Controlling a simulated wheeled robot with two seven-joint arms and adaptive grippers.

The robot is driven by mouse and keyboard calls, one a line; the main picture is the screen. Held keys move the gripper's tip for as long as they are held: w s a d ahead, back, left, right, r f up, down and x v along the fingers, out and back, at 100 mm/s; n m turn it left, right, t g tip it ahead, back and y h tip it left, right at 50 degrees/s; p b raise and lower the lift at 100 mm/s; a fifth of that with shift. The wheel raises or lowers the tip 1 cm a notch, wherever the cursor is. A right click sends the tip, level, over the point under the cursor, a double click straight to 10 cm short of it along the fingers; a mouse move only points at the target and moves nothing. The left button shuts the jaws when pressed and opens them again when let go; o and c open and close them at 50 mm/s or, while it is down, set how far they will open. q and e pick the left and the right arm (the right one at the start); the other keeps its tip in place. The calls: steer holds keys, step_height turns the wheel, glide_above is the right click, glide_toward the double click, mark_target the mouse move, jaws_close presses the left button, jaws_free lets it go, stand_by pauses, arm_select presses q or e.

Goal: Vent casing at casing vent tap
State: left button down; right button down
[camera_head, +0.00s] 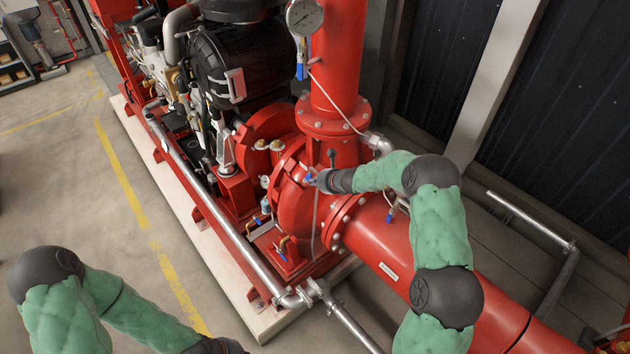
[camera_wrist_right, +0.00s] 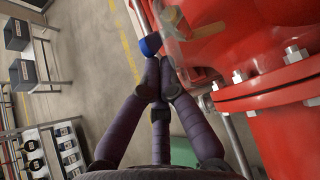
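The casing vent tap (camera_head: 308,177) shows as a small blue handle on the red pump casing (camera_head: 291,203) in the head view. In the right wrist view its blue end (camera_wrist_right: 150,44) lies right at my fingertips. My right gripper (camera_head: 318,180) reaches the tap from the right. In the wrist view the fingers of this gripper (camera_wrist_right: 160,72) are drawn together, with nothing visible between them. The tips look very near or touching the blue end; I cannot tell which. My left arm is low at the left, and its gripper is out of the picture.
A red vertical pipe (camera_head: 337,60) with a gauge (camera_head: 304,16) rises behind the tap. A thick red pipe (camera_head: 375,245) runs below my right arm. A silver pipe (camera_head: 215,205) runs along the base. The floor (camera_head: 70,190) at left is clear.

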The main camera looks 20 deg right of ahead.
steer(key=shift+w+a+r+p, duration=0.25)
steer(key=shift+w+r+p, duration=0.25)
steer(key=shift+w+r, duration=0.4)
steer(key=shift+s+d, duration=0.1)
steer(key=shift+r, duration=0.25)
steer(key=shift+s+d+r+p, duration=0.1)
steer(key=shift+d+r+p, duration=0.1)
steer(key=shift+r+p, duration=0.35)
